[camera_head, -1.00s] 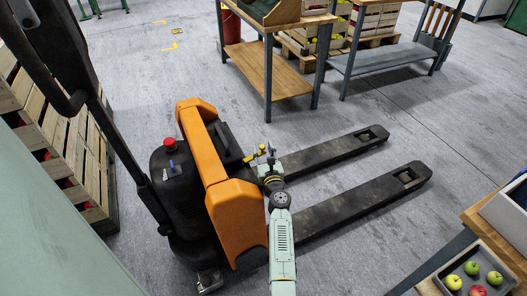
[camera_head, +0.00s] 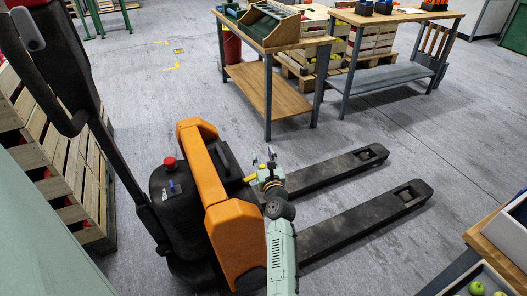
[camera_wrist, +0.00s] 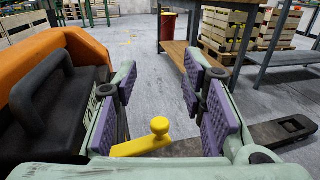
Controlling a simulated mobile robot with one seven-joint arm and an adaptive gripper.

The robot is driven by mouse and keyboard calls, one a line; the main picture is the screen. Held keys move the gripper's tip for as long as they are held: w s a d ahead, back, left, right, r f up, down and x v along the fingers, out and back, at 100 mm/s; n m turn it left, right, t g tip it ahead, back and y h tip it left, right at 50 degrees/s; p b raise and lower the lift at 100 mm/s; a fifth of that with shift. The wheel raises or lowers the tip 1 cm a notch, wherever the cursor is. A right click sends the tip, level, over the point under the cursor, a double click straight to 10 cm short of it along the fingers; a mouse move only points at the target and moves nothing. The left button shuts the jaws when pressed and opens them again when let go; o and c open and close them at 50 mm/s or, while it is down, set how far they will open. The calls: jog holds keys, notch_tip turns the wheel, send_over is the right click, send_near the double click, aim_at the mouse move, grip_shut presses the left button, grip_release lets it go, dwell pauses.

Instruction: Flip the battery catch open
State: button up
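The battery catch (camera_wrist: 160,127) is a yellow lever with a rounded knob on the side of the orange and black pallet truck (camera_head: 236,232). In the wrist view it points to the right, with its knob upright, low in the picture between my fingers. It also shows as a bit of yellow in the head view (camera_head: 249,178), partly hidden by my gripper (camera_head: 264,160). My gripper is open and empty in the wrist view (camera_wrist: 158,84), purple pads apart on either side of the knob. I cannot tell whether either finger touches the catch.
The battery's black handle (camera_wrist: 42,92) stands close on the left of my gripper. Two black forks (camera_head: 362,207) reach out to the right. A wooden workbench (camera_head: 268,84) stands behind, slatted crates (camera_head: 82,187) at left. Open floor lies between truck and workbench.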

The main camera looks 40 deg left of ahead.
jog(key=shift+r, duration=1.4)
jog(key=shift+c, duration=0.2)
